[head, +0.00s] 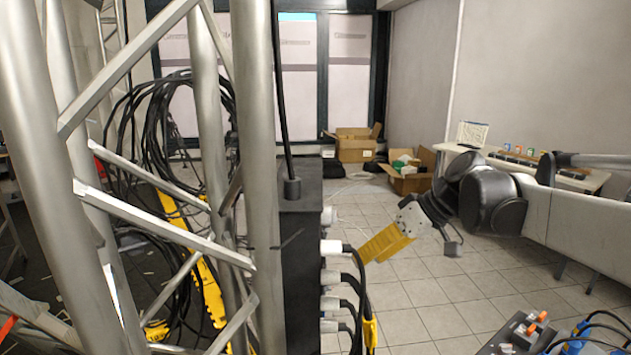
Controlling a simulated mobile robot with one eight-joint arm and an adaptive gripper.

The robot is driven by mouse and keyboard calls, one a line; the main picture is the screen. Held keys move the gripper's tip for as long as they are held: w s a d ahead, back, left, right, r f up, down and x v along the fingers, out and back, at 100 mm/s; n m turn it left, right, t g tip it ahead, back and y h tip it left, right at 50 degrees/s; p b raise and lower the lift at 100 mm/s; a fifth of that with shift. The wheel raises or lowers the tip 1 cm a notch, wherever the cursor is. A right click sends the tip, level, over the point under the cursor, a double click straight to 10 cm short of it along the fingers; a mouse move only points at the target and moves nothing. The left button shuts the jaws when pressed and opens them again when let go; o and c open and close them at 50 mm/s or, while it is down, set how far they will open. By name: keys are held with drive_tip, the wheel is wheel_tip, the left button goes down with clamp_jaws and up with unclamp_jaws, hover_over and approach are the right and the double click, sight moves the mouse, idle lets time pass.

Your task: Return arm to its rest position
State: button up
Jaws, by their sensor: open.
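My arm (485,200) comes in from the right with dark grey joints, bent so that its end reaches down and left. My gripper (386,244) is at its end, with a white body and yellow finger parts pointing down and left. It is open, and I see nothing held in it. A small dark part hangs to the right of the white body. The gripper appears in front of the tiled floor, to the right of the black power column. The gap between the fingers is hard to make out from this angle.
Metal truss (255,150) fills the left, with black cables (150,140) behind it. A black column (300,240) carries plugged cables. Cardboard boxes (355,148) stand at the back. A white table (525,168) is behind my arm. Connectors (535,325) lie lower right. Middle floor is clear.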

drive_tip(key=s+d+f+m+t+h+b, duration=0.2)
drive_tip(key=s+f, duration=0.5)
drive_tip(key=s, duration=0.4)
drive_tip(key=s+d+f+m+t+h+b, duration=0.1)
drive_tip(key=s+d+f+m+h, duration=0.4)
drive_tip(key=s, duration=0.6)
wheel_tip(320, 180, down, 2)
drive_tip(key=shift+s+d+f+t+b, duration=0.25)
drive_tip(key=shift+t+b, duration=0.15)
drive_tip(key=shift+t, duration=0.1)
